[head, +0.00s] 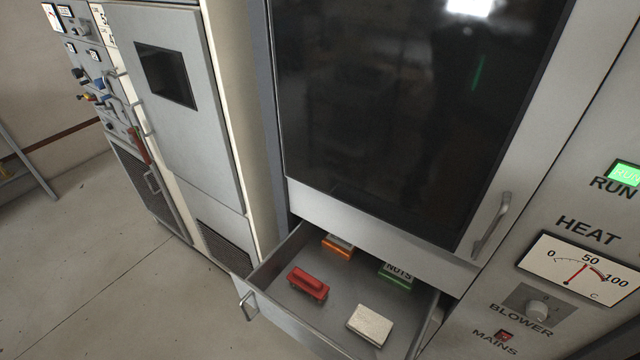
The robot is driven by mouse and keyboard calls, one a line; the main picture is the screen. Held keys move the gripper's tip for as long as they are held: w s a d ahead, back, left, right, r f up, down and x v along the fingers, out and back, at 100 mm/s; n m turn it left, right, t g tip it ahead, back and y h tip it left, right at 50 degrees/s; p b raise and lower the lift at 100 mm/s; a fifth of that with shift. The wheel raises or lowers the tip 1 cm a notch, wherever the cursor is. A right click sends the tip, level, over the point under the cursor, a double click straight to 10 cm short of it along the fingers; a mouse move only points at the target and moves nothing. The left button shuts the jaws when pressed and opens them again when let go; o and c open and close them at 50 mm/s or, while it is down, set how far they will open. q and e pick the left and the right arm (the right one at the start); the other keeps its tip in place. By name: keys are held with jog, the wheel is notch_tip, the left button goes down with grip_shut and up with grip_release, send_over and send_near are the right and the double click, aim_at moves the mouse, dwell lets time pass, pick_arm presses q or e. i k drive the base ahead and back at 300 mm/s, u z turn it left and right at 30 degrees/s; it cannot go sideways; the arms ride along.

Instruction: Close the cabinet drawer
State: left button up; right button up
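The cabinet drawer (330,318) is pulled open below a dark glass door (400,100) of the grey cabinet. Its front panel (283,325) faces the lower left and carries a metal handle (247,305). Inside the drawer lie a red object with a grip (308,284), an orange box (338,247), a green box marked NUTS (397,274) and a pale block (369,325). The drawer's near end is cut off by the bottom edge of the view. Neither of my grippers shows in the head view.
A control panel (560,270) with a HEAT gauge, BLOWER knob and green RUN light is at the right. The glass door has a handle (491,225). Another grey cabinet (180,110) stands at the left. The floor (120,290) in front of it is clear.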

aim_at(321, 328)
jog(key=z, duration=0.55)
jog(key=k, duration=0.65)
jog(key=u, duration=0.45)
jog(key=i, duration=0.5)
jog(key=u, duration=0.9)
jog(key=k, duration=0.85)
jog(key=z, duration=1.15)
